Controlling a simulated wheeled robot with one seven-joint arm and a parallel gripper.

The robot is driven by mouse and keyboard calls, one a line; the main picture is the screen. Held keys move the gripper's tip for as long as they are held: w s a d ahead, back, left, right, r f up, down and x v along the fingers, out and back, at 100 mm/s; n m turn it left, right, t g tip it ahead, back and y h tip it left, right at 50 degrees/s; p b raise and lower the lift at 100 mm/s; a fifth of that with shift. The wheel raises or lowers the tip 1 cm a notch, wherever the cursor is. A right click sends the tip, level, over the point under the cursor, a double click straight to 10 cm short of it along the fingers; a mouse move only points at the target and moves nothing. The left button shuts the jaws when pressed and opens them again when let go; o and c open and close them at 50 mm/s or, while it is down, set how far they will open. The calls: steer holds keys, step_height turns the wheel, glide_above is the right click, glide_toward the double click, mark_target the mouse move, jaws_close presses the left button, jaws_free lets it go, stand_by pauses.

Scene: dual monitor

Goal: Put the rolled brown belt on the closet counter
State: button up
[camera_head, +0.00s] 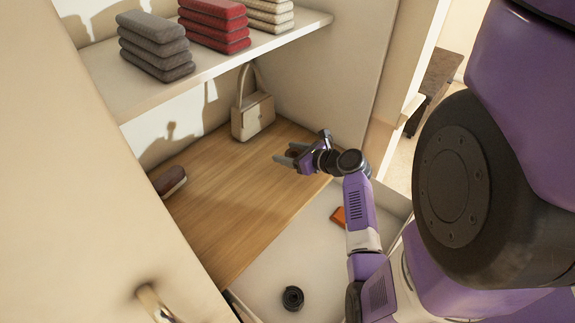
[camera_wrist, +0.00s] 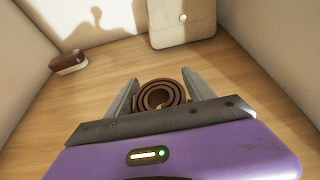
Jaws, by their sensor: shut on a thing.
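The rolled brown belt (camera_wrist: 161,94) is a coiled brown ring between the two fingers of my gripper (camera_wrist: 160,90) in the wrist view. My gripper is shut on it. In the head view my gripper (camera_head: 287,155) is over the right part of the wooden closet counter (camera_head: 225,190), with the belt (camera_head: 292,153) small and dark between the fingers. I cannot tell whether the belt touches the counter. The counter also fills the middle of the wrist view (camera_wrist: 85,92).
A cream handbag (camera_head: 253,117) stands at the counter's back, and a brown brush-like object (camera_head: 170,181) lies at its left. Folded stacks sit on the shelf (camera_head: 210,55) above. A black coil (camera_head: 293,298) and an orange item (camera_head: 338,216) lie in the drawer below.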

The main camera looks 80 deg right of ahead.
mark_target(289, 170)
steer(key=shift+f+b, duration=0.35)
steer(key=shift+f, duration=2.3)
steer(key=o, duration=1.4)
steer(key=shift+f, duration=0.1)
steer(key=shift+o, duration=0.2)
steer(key=shift+s+r, duration=0.1)
steer(key=shift+r, duration=0.1)
steer(key=v, duration=1.1)
steer(key=shift+s+a, duration=0.3)
